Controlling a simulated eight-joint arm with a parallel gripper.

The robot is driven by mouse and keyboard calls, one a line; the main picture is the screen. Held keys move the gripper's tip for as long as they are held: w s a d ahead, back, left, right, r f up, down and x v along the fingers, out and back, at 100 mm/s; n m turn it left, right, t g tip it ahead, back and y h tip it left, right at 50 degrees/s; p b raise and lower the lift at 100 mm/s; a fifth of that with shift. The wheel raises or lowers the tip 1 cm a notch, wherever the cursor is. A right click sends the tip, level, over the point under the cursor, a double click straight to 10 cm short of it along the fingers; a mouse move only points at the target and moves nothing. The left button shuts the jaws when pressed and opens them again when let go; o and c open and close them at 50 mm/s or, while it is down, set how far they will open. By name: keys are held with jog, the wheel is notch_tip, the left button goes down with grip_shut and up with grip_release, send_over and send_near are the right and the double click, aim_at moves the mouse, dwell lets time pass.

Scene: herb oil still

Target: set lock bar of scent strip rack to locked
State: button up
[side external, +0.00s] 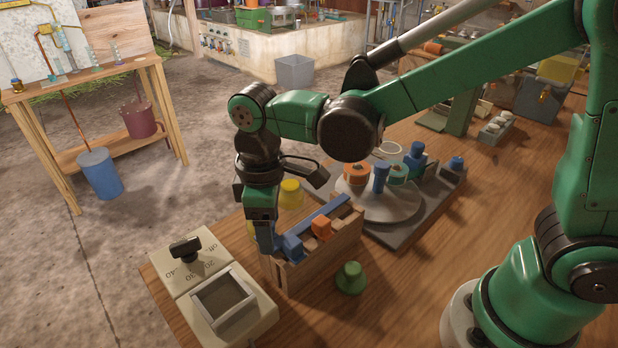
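The scent strip rack appears to be the wooden box (319,258) near the table's front edge. A long blue bar (325,214) runs along its top and looks like the lock bar. A blue block (292,246) sits at the rack's near left end, and an orange block (321,227) sits beside the bar. My gripper (267,246) points down at the rack's left end, close beside the blue block. I cannot tell whether it touches the block. Its fingers overlap from this side, so their gap is hidden. The lock bar's setting cannot be read.
A beige box with a black knob (186,249) and a square opening stands left of the rack. A green knob-shaped piece (351,278) is on the table in front. A grey turntable (388,206) with blue and orange parts is behind right. A yellow cylinder (291,193) stands behind the rack.

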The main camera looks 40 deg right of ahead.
jog(key=shift+r, duration=2.8)
jog(key=shift+d, duration=0.1)
jog(key=d+m+t, duration=0.1)
jog(key=d, duration=0.1)
jog(key=s+d+m+t, duration=0.1)
jog(key=d+m, duration=0.1)
jog(key=d+r+m+t, duration=0.1)
jog(key=d, duration=0.2)
jog(key=shift+s+y, duration=0.2)
jog(key=shift+y, duration=0.2)
jog(key=s+d+f+m+t, duration=0.1)
jog(key=s+d+m+t, duration=0.1)
jog(key=d+m+t, duration=0.2)
jog(key=shift+s+d+m+h, duration=0.15)
jog(key=shift+d+m+h, duration=0.3)
jog(key=shift+d, duration=0.7)
